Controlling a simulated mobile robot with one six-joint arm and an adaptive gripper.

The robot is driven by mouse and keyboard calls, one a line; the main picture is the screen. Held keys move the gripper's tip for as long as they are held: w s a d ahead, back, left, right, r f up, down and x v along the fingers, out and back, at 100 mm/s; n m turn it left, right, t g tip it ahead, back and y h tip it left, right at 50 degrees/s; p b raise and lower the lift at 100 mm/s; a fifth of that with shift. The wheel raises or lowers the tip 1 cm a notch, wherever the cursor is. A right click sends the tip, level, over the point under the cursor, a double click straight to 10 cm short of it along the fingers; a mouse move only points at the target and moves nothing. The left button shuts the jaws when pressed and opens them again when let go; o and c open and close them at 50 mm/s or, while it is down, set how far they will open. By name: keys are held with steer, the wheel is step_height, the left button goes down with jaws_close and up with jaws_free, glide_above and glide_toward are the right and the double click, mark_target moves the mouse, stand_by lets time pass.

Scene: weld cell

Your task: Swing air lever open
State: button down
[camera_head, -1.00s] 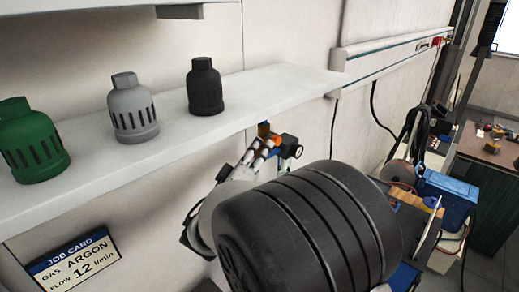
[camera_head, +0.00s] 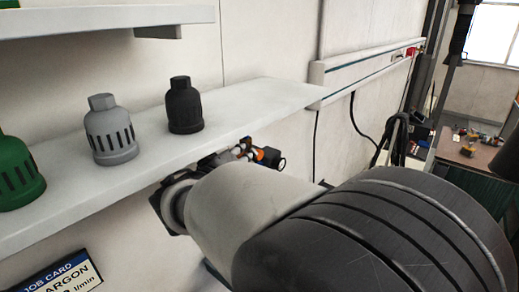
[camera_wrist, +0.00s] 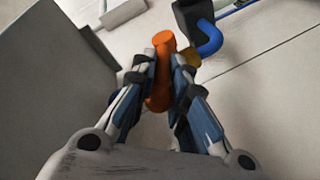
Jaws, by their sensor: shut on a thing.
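The air lever (camera_wrist: 161,72) is an orange handle in the middle of the wrist view. My gripper (camera_wrist: 165,60) is shut on it, with one finger along each side. Next to its upper right are a small brass-coloured part (camera_wrist: 191,57), a black fitting (camera_wrist: 188,14) and a bent blue hose (camera_wrist: 209,40). In the head view, my gripper (camera_head: 241,152) and a bit of the orange lever (camera_head: 259,155) show just below the shelf edge. My arm hides most of the fingers there. The lever's exact angle is hard to tell.
A white shelf (camera_head: 255,98) runs just above my gripper. It bears a green cap (camera_head: 18,178), a grey cap (camera_head: 111,132) and a black cap (camera_head: 184,107). A job card (camera_head: 62,278) is on the wall below. A cluttered bench (camera_head: 467,150) stands at far right.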

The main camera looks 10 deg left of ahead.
steer(key=c, duration=1.6)
jaws_free()
steer(key=v, duration=1.2)
steer(key=shift+c, duration=0.2)
